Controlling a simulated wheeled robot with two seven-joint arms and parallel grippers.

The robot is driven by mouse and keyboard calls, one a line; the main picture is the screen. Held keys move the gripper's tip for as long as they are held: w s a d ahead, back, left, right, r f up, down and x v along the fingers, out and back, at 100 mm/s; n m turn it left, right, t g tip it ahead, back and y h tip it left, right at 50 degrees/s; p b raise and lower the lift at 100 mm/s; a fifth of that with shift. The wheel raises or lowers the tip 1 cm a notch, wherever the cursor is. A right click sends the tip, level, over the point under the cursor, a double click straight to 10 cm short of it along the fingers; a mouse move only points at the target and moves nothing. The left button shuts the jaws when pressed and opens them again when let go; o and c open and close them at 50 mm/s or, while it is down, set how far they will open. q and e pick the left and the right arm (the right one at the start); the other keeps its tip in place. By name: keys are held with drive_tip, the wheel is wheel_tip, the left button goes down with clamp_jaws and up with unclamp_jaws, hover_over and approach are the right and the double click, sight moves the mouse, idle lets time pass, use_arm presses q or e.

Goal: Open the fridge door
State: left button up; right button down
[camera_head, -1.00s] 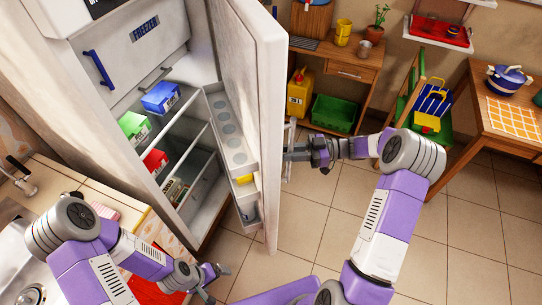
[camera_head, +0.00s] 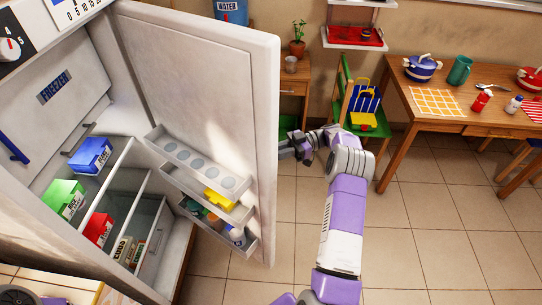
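The white fridge door (camera_head: 205,70) stands open, swung out to the right, and its inner face with several door shelves (camera_head: 195,165) shows. The fridge interior (camera_head: 150,215) is exposed. My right gripper (camera_head: 284,150) is at the free edge of the door, on its outer side. The door's outer face and handle are hidden, and I cannot tell whether the fingers are shut on anything. My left gripper is not in view.
Inside stand a blue box (camera_head: 91,155), a green box (camera_head: 63,197) and a red box (camera_head: 98,229). A wooden table (camera_head: 400,85) with pots is at the back right. A green chair (camera_head: 345,100) stands behind my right arm. The tiled floor (camera_head: 430,230) at right is clear.

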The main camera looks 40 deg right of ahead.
drive_tip(key=shift+w, duration=0.25)
drive_tip(key=shift+r, duration=0.1)
drive_tip(key=c, duration=1.3)
unclamp_jaws()
drive_tip(key=shift+o, duration=0.9)
drive_tip(key=shift+w+a, duration=0.1)
drive_tip(key=shift+w, duration=0.1)
drive_tip(key=shift+s, duration=0.1)
wheel_tip(320, 180, up, 10)
drive_tip(key=p, duration=0.1)
drive_tip(key=shift+p, duration=0.35)
drive_tip(key=shift+c, duration=0.2)
